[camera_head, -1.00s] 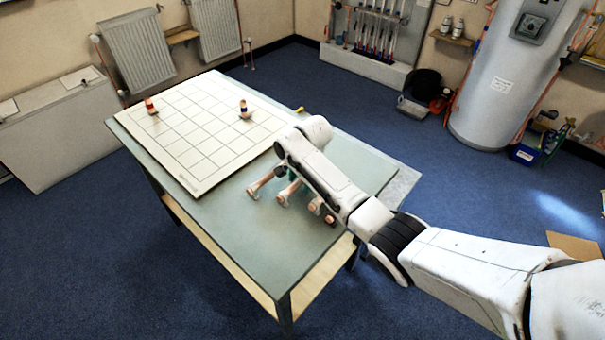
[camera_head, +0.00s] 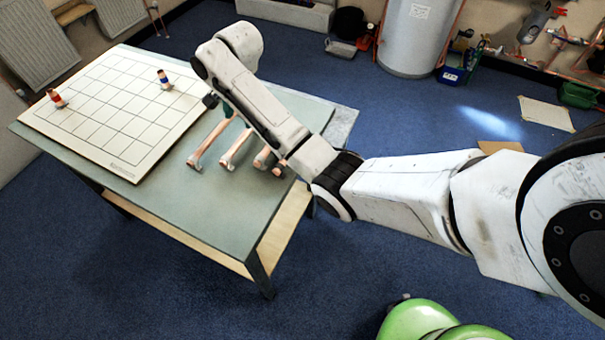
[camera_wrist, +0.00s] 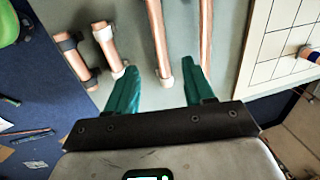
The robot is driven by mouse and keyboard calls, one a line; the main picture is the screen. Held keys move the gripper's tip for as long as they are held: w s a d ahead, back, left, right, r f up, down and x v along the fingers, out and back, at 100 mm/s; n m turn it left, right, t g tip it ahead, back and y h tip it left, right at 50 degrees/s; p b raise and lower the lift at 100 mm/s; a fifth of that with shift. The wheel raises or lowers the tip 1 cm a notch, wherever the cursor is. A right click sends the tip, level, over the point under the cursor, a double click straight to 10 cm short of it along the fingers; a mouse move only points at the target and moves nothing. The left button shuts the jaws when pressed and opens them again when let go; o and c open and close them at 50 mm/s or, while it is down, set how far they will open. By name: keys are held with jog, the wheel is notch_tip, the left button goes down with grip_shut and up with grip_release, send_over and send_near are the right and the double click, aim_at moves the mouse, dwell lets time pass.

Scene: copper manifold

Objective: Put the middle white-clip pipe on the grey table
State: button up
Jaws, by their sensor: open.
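Several copper pipes lie side by side on the grey-green table (camera_head: 208,213). My gripper (camera_wrist: 160,82) is open with teal fingers. In the wrist view the near clip of the middle pipe shows between the fingertips, apart from both. The height of the fingers above it is unclear.
A white gridded board (camera_head: 110,110) covers the table's left part, with a red-banded fitting (camera_head: 56,98) and a blue-banded fitting (camera_head: 164,79). A paler grey surface (camera_head: 341,125) adjoins the far right edge.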

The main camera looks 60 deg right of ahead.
jog(key=s+a+f+n, duration=0.1)
jog(key=a+f, duration=0.1)
jog(key=a, duration=0.1)
jog(key=s+a+f+n, duration=0.1)
jog(key=s+a+f, duration=0.1)
jog(key=s+a+f+n, duration=0.1)
jog(key=a, duration=0.2)
jog(key=shift+s+a+f+n+y, duration=0.25)
jog(key=shift+a+f+n+y, duration=0.05)
jog(key=shift+a+f+y, duration=0.1)
jog(key=s+a+f+n, duration=0.1)
jog(key=s+a, duration=0.1)
jog(key=s, duration=0.1)
jog(key=s+a+f+n, duration=0.2)
jog(key=s, duration=0.1)
jog(key=s+a+f+n, duration=0.1)
jog(key=s+a+n, duration=0.1)
jog(key=s+a, duration=0.1)
jog(key=shift+s+a+f, duration=0.1)
jog(key=shift+s+f, duration=0.2)
jog(key=shift+s, duration=0.1)
jog(key=s+a+n+g+h, duration=0.1)
jog(key=s+n, duration=0.7)
jog(key=s, duration=1)
